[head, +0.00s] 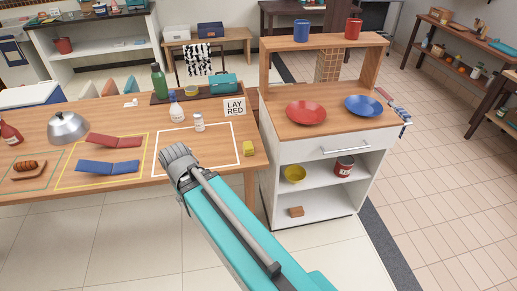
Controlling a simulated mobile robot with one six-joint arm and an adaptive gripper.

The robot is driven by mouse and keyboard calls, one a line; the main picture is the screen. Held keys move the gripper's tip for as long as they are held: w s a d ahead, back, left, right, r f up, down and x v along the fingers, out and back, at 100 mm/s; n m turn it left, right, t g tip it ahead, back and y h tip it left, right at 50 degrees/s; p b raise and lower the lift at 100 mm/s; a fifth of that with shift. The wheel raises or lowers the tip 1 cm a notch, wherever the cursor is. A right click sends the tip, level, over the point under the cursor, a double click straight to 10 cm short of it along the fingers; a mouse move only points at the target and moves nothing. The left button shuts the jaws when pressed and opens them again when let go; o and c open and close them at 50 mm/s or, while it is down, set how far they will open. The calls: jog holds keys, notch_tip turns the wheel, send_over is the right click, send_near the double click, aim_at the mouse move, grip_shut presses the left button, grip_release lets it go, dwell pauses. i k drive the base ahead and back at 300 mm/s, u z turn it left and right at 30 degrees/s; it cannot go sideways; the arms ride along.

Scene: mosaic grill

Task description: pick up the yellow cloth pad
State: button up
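A small yellow pad (249,148) lies near the right end of the long wooden table, just right of the white-outlined rectangle. It looks like the yellow cloth pad, though its texture is too small to tell. My gripper (176,155) is at the end of my teal arm, left of the pad and apart from it, over the lower left of the white outline. Its fingers are seen from behind, and I cannot tell how far apart they are. Nothing shows between them.
A "LAY RED" sign (235,106) is behind the pad. A white cabinet (300,175) with red and blue plates stands right of the table.

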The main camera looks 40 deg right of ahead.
aim_at(248, 149)
jog(key=z, duration=0.85)
jog(key=i, duration=0.6)
jog(key=u, duration=0.05)
jog(key=k, duration=0.6)
jog(key=z, duration=0.05)
